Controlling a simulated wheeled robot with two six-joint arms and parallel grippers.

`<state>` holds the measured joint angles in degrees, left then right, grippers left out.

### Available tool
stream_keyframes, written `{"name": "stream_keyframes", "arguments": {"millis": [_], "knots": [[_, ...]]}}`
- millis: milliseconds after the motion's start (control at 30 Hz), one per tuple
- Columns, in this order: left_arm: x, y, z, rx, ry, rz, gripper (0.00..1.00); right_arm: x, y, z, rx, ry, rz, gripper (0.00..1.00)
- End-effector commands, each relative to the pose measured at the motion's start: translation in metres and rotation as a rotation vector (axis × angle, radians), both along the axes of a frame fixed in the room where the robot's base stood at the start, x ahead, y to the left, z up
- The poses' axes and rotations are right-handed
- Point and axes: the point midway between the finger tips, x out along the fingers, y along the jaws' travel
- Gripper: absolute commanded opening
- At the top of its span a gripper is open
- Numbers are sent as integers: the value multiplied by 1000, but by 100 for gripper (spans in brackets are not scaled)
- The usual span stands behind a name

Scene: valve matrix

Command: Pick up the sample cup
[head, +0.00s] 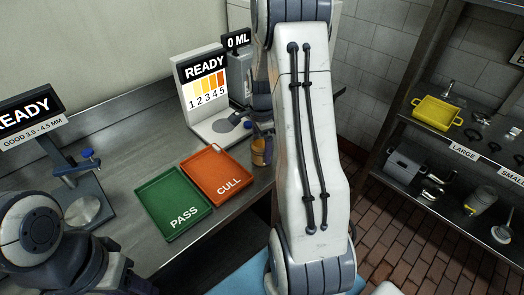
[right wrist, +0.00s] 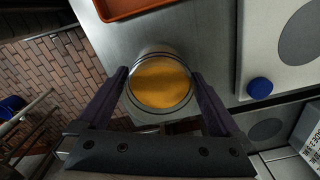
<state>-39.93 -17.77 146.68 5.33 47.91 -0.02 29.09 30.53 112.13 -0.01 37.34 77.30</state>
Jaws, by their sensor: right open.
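The sample cup (head: 261,152) is a clear cup with amber liquid, standing on the steel bench near its front edge, to the right of the orange tray. In the right wrist view the cup (right wrist: 161,83) lies between the two dark fingers of my right gripper (right wrist: 163,76). The fingers are open, one on each side of the cup; I cannot tell whether either touches it. In the head view my right arm hides most of this gripper. My left arm shows at the lower left, but its fingers are not visible.
An orange CULL tray (head: 217,172) and a green PASS tray (head: 173,202) lie left of the cup. A white READY stand (head: 204,95) with a colour scale is behind. A gauge stand (head: 80,195) is at left. Shelves (head: 459,151) with tools stand at right.

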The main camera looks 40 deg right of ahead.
Motion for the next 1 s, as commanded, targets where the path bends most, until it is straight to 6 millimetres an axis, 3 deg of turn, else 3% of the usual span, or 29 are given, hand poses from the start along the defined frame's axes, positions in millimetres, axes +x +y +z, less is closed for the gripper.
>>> {"name": "stream_keyframes", "arguments": {"millis": [200,433,467,600,667,1000], "knots": [[0,0,5,0,0,0,50,-1,0,-24,2,3,0,100],[0,0,5,0,0,0,50,0,0,-26,0,0,0,100],[0,0,5,0,0,0,50,0,0,-26,0,0,0,92],[0,0,5,0,0,0,50,0,0,-26,0,0,0,39],[0,0,5,0,0,0,50,0,0,-26,0,0,0,17],[0,0,4,0,0,0,50,0,-1,-21,-1,-2,0,17]]}}
